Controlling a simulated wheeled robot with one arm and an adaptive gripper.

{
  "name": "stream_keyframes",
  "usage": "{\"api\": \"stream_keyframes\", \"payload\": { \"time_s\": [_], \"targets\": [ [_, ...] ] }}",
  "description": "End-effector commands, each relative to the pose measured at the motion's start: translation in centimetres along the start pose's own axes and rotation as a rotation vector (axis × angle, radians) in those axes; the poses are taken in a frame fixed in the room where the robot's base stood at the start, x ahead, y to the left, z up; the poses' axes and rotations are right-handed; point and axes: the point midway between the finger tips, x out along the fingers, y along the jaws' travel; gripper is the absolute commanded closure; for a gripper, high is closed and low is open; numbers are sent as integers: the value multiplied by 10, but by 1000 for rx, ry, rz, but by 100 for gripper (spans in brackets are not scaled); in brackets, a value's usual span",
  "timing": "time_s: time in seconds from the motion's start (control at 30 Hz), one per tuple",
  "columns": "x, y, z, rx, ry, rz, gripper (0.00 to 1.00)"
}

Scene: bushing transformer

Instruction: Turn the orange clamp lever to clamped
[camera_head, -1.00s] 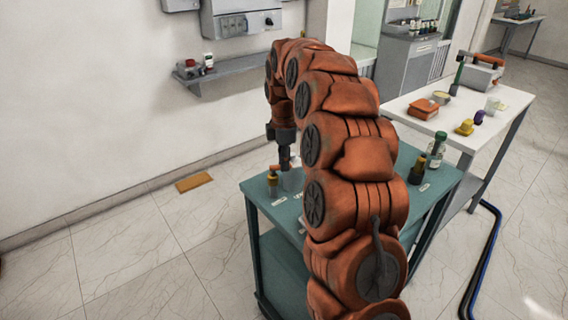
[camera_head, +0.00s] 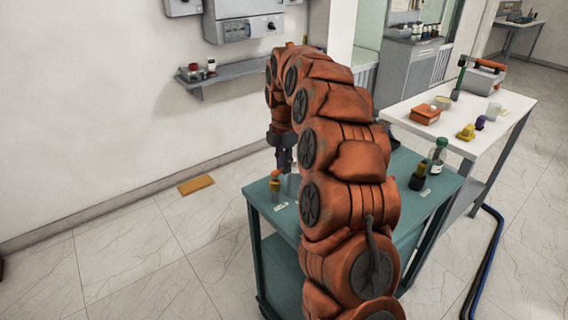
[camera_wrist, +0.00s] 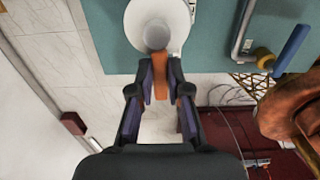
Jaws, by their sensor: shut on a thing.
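The orange clamp lever (camera_wrist: 161,78) shows in the wrist view as a short bar reaching from a grey round hub (camera_wrist: 157,36) on a white disc (camera_wrist: 134,22) towards my gripper. My gripper (camera_wrist: 161,90) has its two dark fingers on either side of the lever, shut on it. In the head view my gripper (camera_head: 284,163) points down at the left corner of the teal table (camera_head: 263,195). The lever's hub is not clear there.
A dark bottle (camera_head: 418,178) and a clear green-capped bottle (camera_head: 438,155) stand on the right of the teal table. A white table (camera_head: 400,112) with an orange box (camera_head: 425,115) stands behind. A blue-handled thing (camera_wrist: 291,47) is at the right in the wrist view.

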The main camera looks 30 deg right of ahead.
Motion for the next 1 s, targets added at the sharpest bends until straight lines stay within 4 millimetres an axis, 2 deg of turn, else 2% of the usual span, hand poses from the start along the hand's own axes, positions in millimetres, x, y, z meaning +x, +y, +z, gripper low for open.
{"api": "stream_keyframes", "payload": {
  "time_s": [0.27, 0.3, 0.5, 0.83, 1.0],
  "targets": [
    [0, 0, -1, -2, 1, -1, 100],
    [0, 0, -1, -2, 1, -1, 80],
    [0, 0, -1, -1, 0, 0, 60],
    [-1, 0, 0, 0, 0, 0, 58],
    [-15, 2, 1, 1, -3, 5, 58]
  ]
}}
